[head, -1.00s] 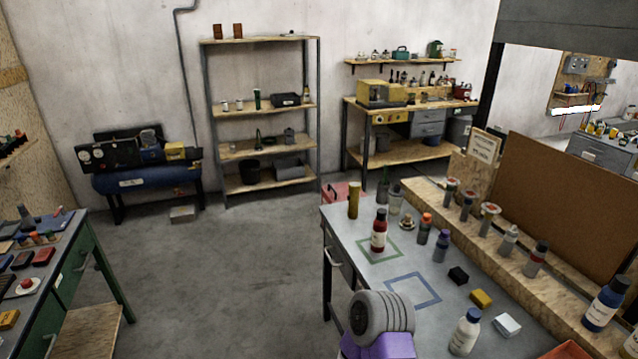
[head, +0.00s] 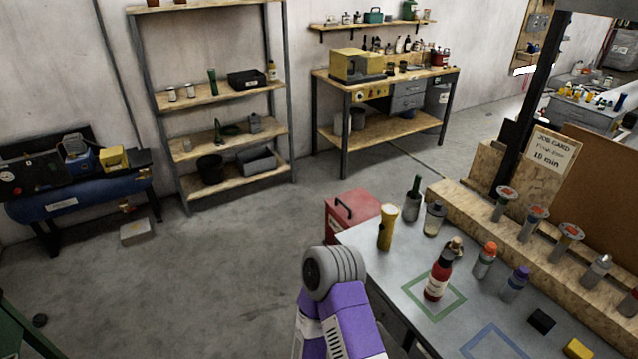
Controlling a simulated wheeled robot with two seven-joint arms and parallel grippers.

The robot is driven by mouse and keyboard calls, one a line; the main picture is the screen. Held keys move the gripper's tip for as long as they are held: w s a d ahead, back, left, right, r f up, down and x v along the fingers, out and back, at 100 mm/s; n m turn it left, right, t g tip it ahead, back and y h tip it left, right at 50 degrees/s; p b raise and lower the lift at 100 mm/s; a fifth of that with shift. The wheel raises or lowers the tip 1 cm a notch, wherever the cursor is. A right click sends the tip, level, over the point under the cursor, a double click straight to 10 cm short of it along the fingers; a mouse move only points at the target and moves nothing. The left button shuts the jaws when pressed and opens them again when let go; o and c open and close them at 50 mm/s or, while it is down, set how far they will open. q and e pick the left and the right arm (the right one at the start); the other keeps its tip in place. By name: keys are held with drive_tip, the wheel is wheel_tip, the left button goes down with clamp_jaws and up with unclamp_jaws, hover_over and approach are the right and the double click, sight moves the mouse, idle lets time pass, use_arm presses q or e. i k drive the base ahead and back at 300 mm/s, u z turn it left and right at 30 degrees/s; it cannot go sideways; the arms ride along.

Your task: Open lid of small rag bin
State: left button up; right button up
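A red bin (head: 359,212) with a dark handle on its top stands on the floor at the far left end of the grey workbench (head: 403,262). It looks like the small rag bin. Its lid looks closed; its lower part is partly hidden by the bench corner. One of my arms, purple with a grey ribbed joint, rises from the bottom centre, in front of the bench's left edge. Neither of my grippers is in view.
On the bench stand a yellow cylinder (head: 387,228), a red bottle (head: 438,272) and several other bottles. A metal shelf (head: 221,94) and a blue compressor tank (head: 80,198) stand by the wall.

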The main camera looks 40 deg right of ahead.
sight(354, 207)
drive_tip(key=i, duration=1.5)
drive_tip(key=z, duration=1.7)
